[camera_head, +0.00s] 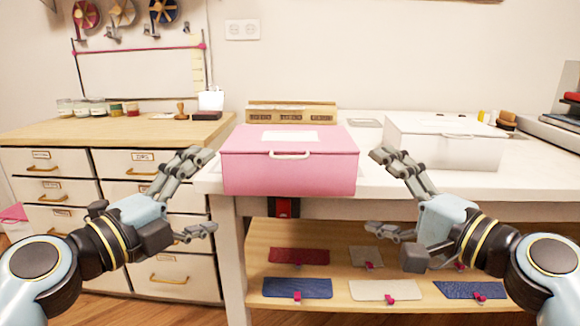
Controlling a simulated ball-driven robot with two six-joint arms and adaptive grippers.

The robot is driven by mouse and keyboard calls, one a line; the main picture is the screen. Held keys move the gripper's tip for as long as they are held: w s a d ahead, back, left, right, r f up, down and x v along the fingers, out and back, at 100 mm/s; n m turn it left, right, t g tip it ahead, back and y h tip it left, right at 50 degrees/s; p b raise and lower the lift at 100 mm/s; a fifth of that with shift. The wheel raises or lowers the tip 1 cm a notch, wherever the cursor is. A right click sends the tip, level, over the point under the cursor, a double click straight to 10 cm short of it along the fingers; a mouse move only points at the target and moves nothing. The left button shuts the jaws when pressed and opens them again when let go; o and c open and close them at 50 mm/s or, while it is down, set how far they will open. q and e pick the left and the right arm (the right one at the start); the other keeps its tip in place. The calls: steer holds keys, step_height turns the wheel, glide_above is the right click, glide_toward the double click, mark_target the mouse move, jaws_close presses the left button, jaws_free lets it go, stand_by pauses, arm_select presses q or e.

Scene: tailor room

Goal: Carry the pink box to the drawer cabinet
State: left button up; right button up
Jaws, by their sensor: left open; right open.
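The pink box (290,174) has a closed lid, a white label on top and a pale handle on its front. It sits at the front edge of the white table (373,178). The drawer cabinet (121,196), with a wooden top and white drawers, stands to the left, against the table's side. My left gripper (208,192) is open and empty, left of the box and in front of the cabinet. My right gripper (378,192) is open and empty, right of the box. Both appear apart from the box.
A white box (445,145) stands on the table to the right, and a wooden organizer (291,114) stands behind the pink box. Jars (82,107), a stamp (181,111) and a small white container (211,101) line the cabinet top's back. Its front is clear. Fabric swatches (297,288) lie on the lower shelf.

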mark_target(243, 172)
arm_select(q)
steer(key=x, duration=1)
arm_select(e)
steer(key=x, duration=1)
arm_select(q)
steer(key=c, duration=1.4)
arm_select(e)
steer(key=shift+a, duration=0.1)
steer(key=c, duration=1.4)
arm_select(q)
steer(key=shift+c, duration=0.2)
